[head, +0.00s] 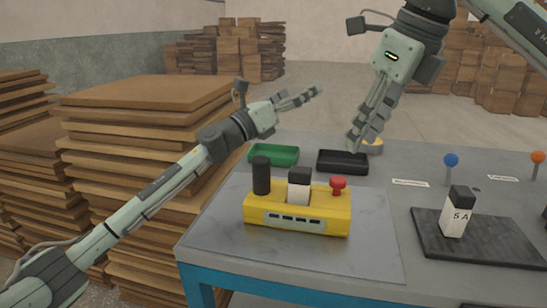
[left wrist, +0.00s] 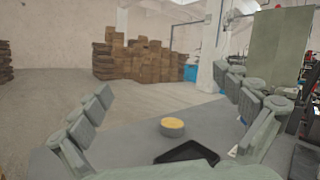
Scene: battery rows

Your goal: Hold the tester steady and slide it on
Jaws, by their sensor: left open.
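The yellow tester (head: 297,216) sits on a grey mat (head: 215,235) at the left of the table. It has a black post (head: 261,176) at its left and a red knob (head: 338,184) at its right. A black-capped white battery (head: 299,188) stands upright in its middle. My left gripper (head: 305,97) is open and empty, above and behind the tester. In the left wrist view its fingers (left wrist: 170,88) are spread apart. My right gripper (head: 357,140) points down near the black tray; its finger gap is not clear. Neither gripper touches the tester.
A green tray (head: 273,157), a black tray (head: 343,166) and a yellow-topped round dish (head: 373,146) lie behind the tester. A battery marked 5A (head: 455,221) stands on a dark plate (head: 490,249) at right, near blue (head: 451,160) and orange (head: 538,157) knobs. Stacked boards (head: 130,115) stand left.

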